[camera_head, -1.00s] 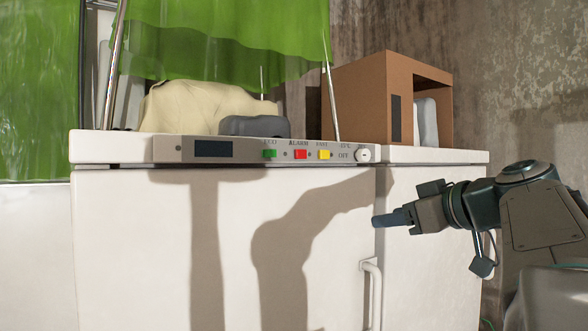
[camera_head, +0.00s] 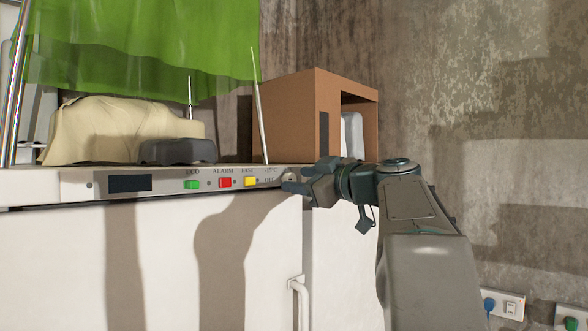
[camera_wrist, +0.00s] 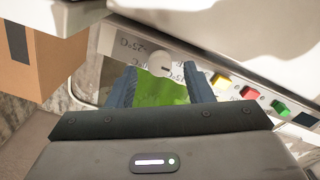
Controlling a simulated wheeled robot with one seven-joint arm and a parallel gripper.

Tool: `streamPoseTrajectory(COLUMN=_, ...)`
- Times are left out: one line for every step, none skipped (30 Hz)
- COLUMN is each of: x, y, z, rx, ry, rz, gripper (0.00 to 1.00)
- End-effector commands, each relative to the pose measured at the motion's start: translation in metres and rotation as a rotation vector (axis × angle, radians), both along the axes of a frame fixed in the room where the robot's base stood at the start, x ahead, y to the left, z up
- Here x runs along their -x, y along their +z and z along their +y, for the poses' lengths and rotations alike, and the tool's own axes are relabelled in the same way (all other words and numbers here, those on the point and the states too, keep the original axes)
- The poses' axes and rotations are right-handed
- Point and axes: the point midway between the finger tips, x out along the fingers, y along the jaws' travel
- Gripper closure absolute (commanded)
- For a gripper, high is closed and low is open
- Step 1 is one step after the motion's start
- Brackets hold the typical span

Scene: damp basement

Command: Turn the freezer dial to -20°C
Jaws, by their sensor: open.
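The freezer dial (camera_head: 289,177) is a small white round knob at the right end of the control panel (camera_head: 75,184). In the wrist view the dial (camera_wrist: 161,65) sits just beyond and between the fingertips, with small temperature labels around it, too small to read surely. My gripper (camera_head: 293,181) is open at the dial, reaching in from the right and partly covering it. In the wrist view my gripper (camera_wrist: 159,76) has one finger on each side of the dial; I cannot tell whether they touch it. The white freezer (camera_head: 170,250) is shut.
Green (camera_head: 192,185), red (camera_head: 225,182) and yellow (camera_head: 250,181) buttons line the panel left of the dial. A cardboard box (camera_head: 290,110), a dark grey object (camera_head: 178,151) and a cream bundle (camera_head: 110,130) stand on top. A door handle (camera_head: 299,300) sticks out below.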

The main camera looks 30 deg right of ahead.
Motion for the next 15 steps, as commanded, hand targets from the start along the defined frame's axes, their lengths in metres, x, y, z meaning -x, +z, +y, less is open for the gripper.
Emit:
streamPoseTrajectory(x=-0.007, y=0.003, z=0.002, rx=-0.003, ry=0.002, rz=0.002, gripper=0.53)
streamPoseTrajectory(x=-0.010, y=0.002, z=0.003, rx=-0.003, ry=0.002, rz=0.002, gripper=0.53)
streamPoseTrajectory(x=-0.014, y=0.002, z=0.004, rx=-0.001, ry=0.000, rz=0.002, gripper=0.53)
streamPoseTrajectory(x=-0.016, y=0.001, z=0.004, rx=-0.001, ry=0.000, rz=0.002, gripper=0.53)
streamPoseTrajectory(x=-0.018, y=0.001, z=0.005, rx=-0.001, ry=0.000, rz=0.002, gripper=0.53)
streamPoseTrajectory(x=-0.019, y=0.000, z=0.006, rx=-0.001, ry=0.000, rz=0.002, gripper=0.53)
streamPoseTrajectory(x=-0.021, y=0.000, z=0.006, rx=-0.001, ry=0.000, rz=0.001, gripper=0.53)
streamPoseTrajectory(x=-0.021, y=0.000, z=0.007, rx=-0.001, ry=0.000, rz=0.001, gripper=0.53)
streamPoseTrajectory(x=-0.022, y=0.000, z=0.007, rx=-0.001, ry=0.000, rz=0.001, gripper=0.53)
streamPoseTrajectory(x=-0.022, y=-0.001, z=0.007, rx=-0.001, ry=0.000, rz=0.001, gripper=0.53)
streamPoseTrajectory(x=-0.022, y=-0.001, z=0.007, rx=-0.001, ry=0.000, rz=0.001, gripper=0.53)
streamPoseTrajectory(x=-0.022, y=-0.001, z=0.007, rx=-0.001, ry=0.000, rz=0.001, gripper=0.53)
streamPoseTrajectory(x=-0.022, y=-0.001, z=0.007, rx=-0.001, ry=0.000, rz=0.001, gripper=0.53)
streamPoseTrajectory(x=-0.022, y=-0.001, z=0.007, rx=-0.001, ry=0.000, rz=0.001, gripper=0.53)
streamPoseTrajectory(x=-0.022, y=-0.001, z=0.007, rx=-0.001, ry=0.000, rz=0.001, gripper=0.53)
